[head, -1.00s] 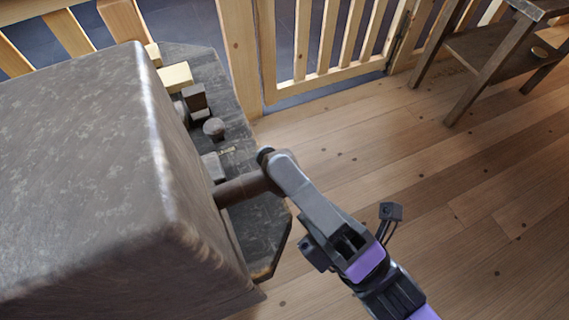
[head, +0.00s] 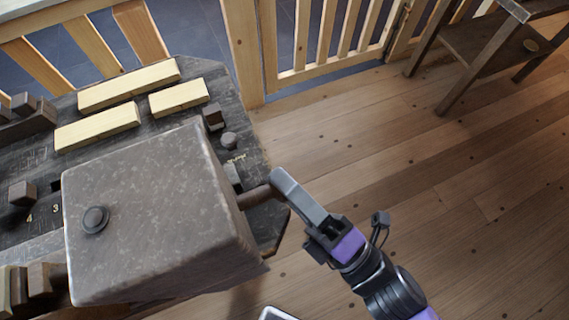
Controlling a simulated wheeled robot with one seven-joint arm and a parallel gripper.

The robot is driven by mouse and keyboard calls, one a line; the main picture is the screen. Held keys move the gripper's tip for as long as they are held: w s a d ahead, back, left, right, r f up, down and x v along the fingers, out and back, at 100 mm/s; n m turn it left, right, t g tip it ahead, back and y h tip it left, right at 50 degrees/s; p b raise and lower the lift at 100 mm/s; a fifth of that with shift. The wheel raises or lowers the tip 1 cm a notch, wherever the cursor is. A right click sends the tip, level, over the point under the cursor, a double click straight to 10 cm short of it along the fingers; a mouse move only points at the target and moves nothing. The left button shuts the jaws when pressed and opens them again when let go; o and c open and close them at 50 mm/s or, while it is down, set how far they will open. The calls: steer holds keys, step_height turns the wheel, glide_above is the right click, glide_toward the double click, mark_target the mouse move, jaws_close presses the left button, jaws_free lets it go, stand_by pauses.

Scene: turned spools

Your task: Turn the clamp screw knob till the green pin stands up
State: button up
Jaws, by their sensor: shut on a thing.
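A brown round bar (head: 256,196), which looks like the clamp screw knob, sticks out from the right side of a large grey-brown block (head: 150,235). My gripper (head: 279,187) reaches in from the lower right and is shut on the bar's outer end. The fingers hide that end, so I cannot see the knob's full shape or how far it is turned. I see no green pin in this view.
The block has a dark round button (head: 95,219) on top and stands on a dark worn bench (head: 245,150). Pale wooden bars (head: 128,83) and small brown blocks (head: 22,193) lie around it. A wooden railing (head: 240,45) stands behind. Open plank floor (head: 400,160) lies to the right.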

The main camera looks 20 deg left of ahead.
steer(key=shift+w+d+r+m+g+h+p, duration=0.1)
steer(key=shift+r+m+g+h+p, duration=0.4)
steer(key=shift+p, duration=1.7)
steer(key=shift+a+f+m+t+h+p, duration=0.15)
steer(key=shift+h+p, duration=0.75)
steer(key=shift+p, duration=1.3)
steer(key=shift+w+d+r+m+g+h+p, duration=0.1)
steer(key=shift+d+r+m+g+h+p, duration=0.4)
steer(key=shift+p, duration=1.7)
steer(key=h+p, duration=0.1)
steer(key=p, duration=0.1)
steer(key=f+h+p, duration=0.1)
steer(key=h+p, duration=0.1)
steer(key=p, duration=0.1)
steer(key=shift+a+m+g+p, duration=0.25)
steer(key=shift+a+p, duration=0.1)
steer(key=shift+f+m+g+h+p, duration=0.1)
steer(key=shift+m+g+h+p, duration=0.2)
steer(key=shift+g+h+p, duration=0.35)
steer(key=g+h, duration=0.1)
steer(key=h, duration=0.1)
steer(key=m+h, duration=0.1)
steer(key=h, duration=0.1)
steer(key=shift+w+a+g, duration=0.1)
steer(key=shift+w+g, duration=0.1)
steer(key=shift+g, duration=0.15)
steer(key=m+g+h, duration=0.1)
steer(key=g+h, duration=0.2)
steer(key=shift+h, duration=0.35)
steer(key=shift+g+h, duration=0.3)
